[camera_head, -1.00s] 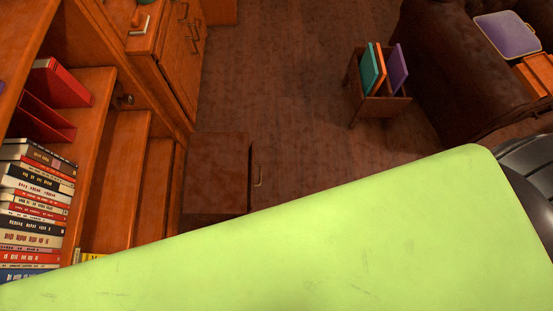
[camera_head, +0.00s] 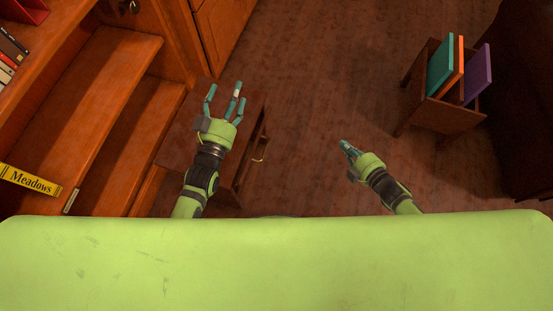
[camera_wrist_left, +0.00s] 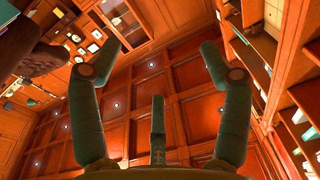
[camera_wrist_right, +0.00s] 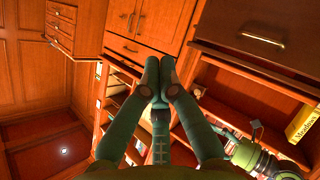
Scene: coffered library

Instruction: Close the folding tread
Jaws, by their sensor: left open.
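A low dark wooden piece (camera_head: 174,138) with a brass handle (camera_head: 260,160) on its right-hand front juts out beside the wooden steps. I take it to be the folding tread, but how it hinges cannot be told. A dark panel with a brass handle (camera_wrist_right: 262,39) also shows in the right wrist view. My left gripper (camera_head: 226,92) is above the piece, fingers spread, empty, and hides part of it. Its open fingers show in the left wrist view (camera_wrist_left: 165,55). My right gripper (camera_head: 345,145) is right of the handle, apart from it; its fingertips (camera_wrist_right: 160,66) are together with nothing visible between them.
Wooden steps (camera_head: 85,120) fill the left, with a yellow book (camera_head: 30,181) on them. A small wooden rack (camera_head: 440,110) holding several coloured books stands at the right. Open dark floor (camera_head: 310,70) lies between. My green body covers the bottom.

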